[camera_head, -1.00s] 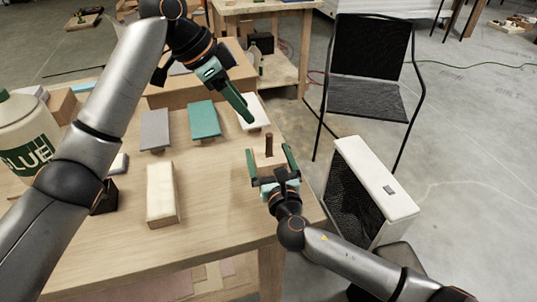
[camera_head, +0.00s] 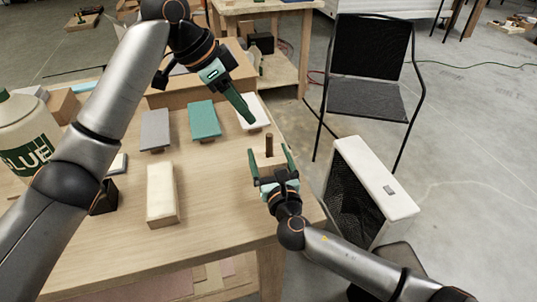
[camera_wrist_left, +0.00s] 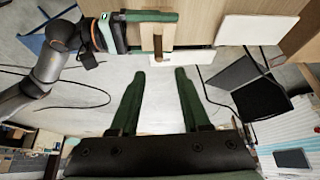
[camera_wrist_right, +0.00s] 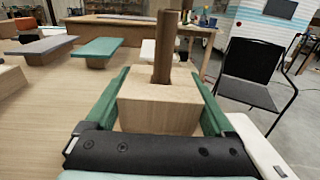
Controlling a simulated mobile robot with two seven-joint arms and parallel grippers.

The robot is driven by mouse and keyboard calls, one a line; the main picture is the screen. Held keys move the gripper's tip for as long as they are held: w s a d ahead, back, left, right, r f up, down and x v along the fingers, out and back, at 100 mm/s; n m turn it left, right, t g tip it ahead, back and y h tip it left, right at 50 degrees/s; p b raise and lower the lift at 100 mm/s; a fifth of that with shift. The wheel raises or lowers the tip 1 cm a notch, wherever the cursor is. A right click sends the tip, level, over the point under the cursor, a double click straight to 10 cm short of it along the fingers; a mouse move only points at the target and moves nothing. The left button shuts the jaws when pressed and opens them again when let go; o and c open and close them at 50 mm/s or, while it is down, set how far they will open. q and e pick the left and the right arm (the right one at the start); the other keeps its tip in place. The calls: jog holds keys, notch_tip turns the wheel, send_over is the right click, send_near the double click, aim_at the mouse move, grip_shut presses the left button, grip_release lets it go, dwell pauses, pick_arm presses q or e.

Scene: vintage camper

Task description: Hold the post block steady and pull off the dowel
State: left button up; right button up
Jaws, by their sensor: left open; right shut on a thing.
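The post block (camera_head: 265,162) is a light wooden block near the table's right edge, and the brown dowel (camera_head: 269,145) stands upright in its top. My right gripper (camera_head: 270,168) is shut on the post block, with its green fingers along two sides. The right wrist view shows the block (camera_wrist_right: 158,100) between the fingers and the dowel (camera_wrist_right: 164,50) rising from it. My left gripper (camera_head: 246,114) is open and empty, above the table and beyond the block. In the left wrist view, the block and dowel (camera_wrist_left: 158,46) lie past the open fingers (camera_wrist_left: 160,75), apart from them.
Grey (camera_head: 155,130), teal (camera_head: 204,119) and white (camera_head: 253,108) topped blocks stand in a row behind. A cream block (camera_head: 161,190) lies nearer. A glue bottle (camera_head: 25,140) stands at left. A white heater (camera_head: 375,185) and a black chair (camera_head: 368,90) are right of the table.

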aim_at(269, 135)
pick_arm(q)
jog(key=shift+w+d+f+n+t+y, duration=0.15)
jog(key=shift+d+f+n+t, duration=0.2)
jog(key=shift+d+f+n, duration=0.85)
jog(key=shift+w+d+f+n+t+y, duration=0.15)
jog(key=shift+d+f+n+t+y, duration=0.15)
jog(key=shift+f, duration=1.7)
jog(key=shift+w+d+f+n+t+y, duration=0.15)
jog(key=shift+d+f+n+t, duration=0.2)
jog(key=shift+d+f+n, duration=0.85)
jog(key=shift+a+f+m, duration=0.4)
jog(key=shift+a, duration=0.15)
pick_arm(e)
jog(key=shift+f, duration=0.1)
pick_arm(q)
grip_shut()
jog(key=shift+r, duration=0.15)
jog(key=shift+r, duration=1.4)
